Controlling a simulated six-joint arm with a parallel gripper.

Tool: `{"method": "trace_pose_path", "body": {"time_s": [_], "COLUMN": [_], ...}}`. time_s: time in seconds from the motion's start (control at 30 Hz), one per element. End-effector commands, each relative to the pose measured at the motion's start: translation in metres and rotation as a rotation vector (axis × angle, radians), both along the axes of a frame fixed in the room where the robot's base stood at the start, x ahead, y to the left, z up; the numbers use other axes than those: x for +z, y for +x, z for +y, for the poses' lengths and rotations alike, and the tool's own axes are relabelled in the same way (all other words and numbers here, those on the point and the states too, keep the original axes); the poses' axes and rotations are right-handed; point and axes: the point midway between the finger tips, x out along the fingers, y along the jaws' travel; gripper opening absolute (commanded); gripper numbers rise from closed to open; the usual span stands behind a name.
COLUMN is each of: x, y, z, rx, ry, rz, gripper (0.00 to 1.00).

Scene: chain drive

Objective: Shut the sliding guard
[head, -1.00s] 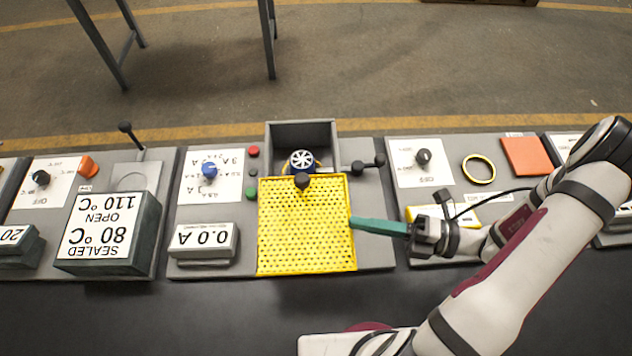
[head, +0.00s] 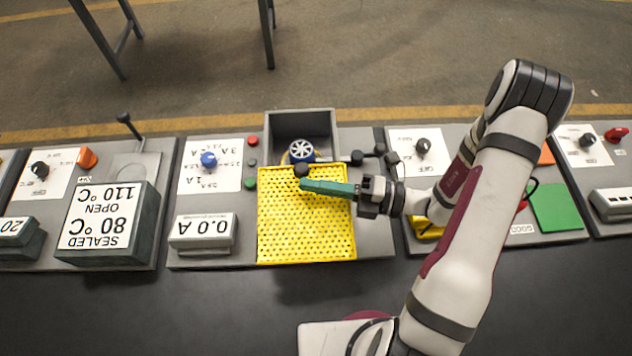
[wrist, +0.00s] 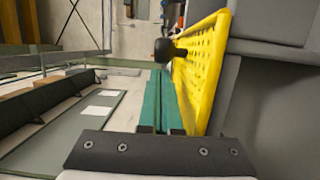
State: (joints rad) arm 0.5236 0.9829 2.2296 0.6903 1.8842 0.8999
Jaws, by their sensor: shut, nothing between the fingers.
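The sliding guard is a yellow perforated plate (head: 305,230) with a black knob (head: 302,170) at its far edge. It lies in front of the grey housing (head: 300,118), whose inside shows, with a white spoked wheel (head: 301,150) in view. My gripper (head: 304,186) is shut and empty. Its long teal fingers reach in from the right over the plate, tips just on the near side of the knob. In the wrist view the plate (wrist: 208,65) stands right of the fingers (wrist: 160,80), and the knob (wrist: 163,50) is just beyond the tips. I cannot tell whether they touch.
A black-knobbed lever (head: 368,157) stands right of the housing. Red and green buttons (head: 251,162) and a dial panel (head: 212,170) are to the left. A 0.0 A display box (head: 202,234) stands left of the plate.

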Motion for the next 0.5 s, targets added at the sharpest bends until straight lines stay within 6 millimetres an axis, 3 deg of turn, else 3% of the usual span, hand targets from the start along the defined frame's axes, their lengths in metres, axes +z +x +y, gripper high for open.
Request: {"method": "trace_pose_path", "body": {"time_s": [0.17,0.27,0.5], "x": [0.0,0.0,0.0], "y": [0.005,0.019,0.078], "z": [0.0,0.0,0.0], "rx": [0.0,0.001,0.002], "ry": [0.0,-0.002,-0.002], "rz": [0.0,-0.003,-0.005], "gripper": [0.0,0.0,0.0]}}
